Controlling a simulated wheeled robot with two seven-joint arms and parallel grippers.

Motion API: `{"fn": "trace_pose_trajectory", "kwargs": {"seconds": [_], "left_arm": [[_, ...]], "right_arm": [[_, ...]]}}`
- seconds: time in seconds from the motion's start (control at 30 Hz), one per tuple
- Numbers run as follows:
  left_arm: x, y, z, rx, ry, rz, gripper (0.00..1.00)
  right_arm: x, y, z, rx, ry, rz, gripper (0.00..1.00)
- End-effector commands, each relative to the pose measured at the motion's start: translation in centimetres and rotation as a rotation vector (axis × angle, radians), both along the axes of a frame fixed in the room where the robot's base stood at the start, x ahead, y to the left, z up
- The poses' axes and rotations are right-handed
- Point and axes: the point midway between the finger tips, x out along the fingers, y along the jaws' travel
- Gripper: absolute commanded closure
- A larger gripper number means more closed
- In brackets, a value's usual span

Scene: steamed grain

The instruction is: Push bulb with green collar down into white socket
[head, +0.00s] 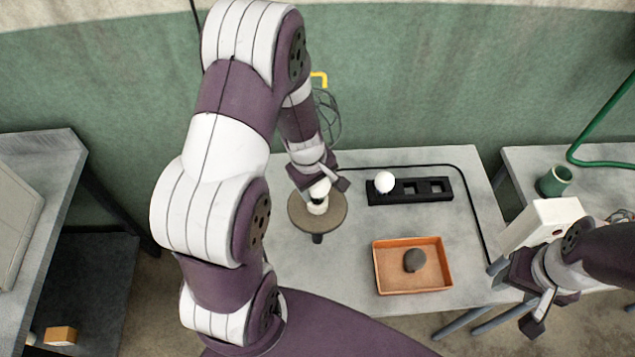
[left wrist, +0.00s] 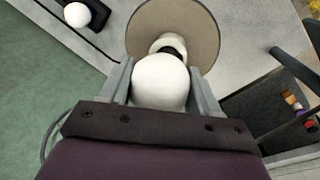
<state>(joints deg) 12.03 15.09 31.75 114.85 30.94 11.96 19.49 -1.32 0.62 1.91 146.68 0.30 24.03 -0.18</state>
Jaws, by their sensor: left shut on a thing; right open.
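A white bulb (head: 319,188) is between the fingers of my left gripper (head: 322,189), which is shut on it. In the left wrist view the bulb's round white globe (left wrist: 160,82) sits between the two grey fingers (left wrist: 160,85). A dark band shows at its far end; I cannot make out a green collar. The white socket (head: 317,208) stands on a round brown disc (head: 334,218). The bulb is right over the socket, and I cannot tell how deep it sits. My right gripper (head: 541,307) is open and empty at the right, away from the socket.
A black rack (head: 436,190) holds another white bulb (head: 384,182) in its left place; its other places look empty. An orange tray (head: 450,271) holds a dark round thing (head: 414,260). A white box (head: 545,222) and a green cup (head: 555,180) are at the right.

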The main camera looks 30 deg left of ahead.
Motion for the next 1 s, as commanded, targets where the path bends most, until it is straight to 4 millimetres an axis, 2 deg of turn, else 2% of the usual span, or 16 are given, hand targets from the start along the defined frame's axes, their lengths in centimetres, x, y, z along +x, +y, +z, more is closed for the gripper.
{"fn": "trace_pose_trajectory", "kwargs": {"seconds": [0.47, 0.9, 0.93, 1.0], "left_arm": [[0.0, 0.0, 0.0, 0.0, 0.0, 0.0, 0.69], [0.1, 0.0, -1.4, 0.0, -0.001, 0.0, 0.69], [0.1, 0.0, -1.2, 0.0, -0.001, 0.0, 0.29], [0.1, 0.0, -1.1, 0.0, -0.001, 0.0, 0.09]], "right_arm": [[0.0, 0.0, -0.1, 0.0, 0.0, 0.0, 0.51], [0.0, 0.0, -1.3, 0.0, 0.0, 0.0, 0.51], [0.0, 0.0, -1.1, 0.0, 0.0, 0.0, 0.51], [0.0, 0.0, -1.1, 0.0, 0.0, 0.0, 0.51]]}}
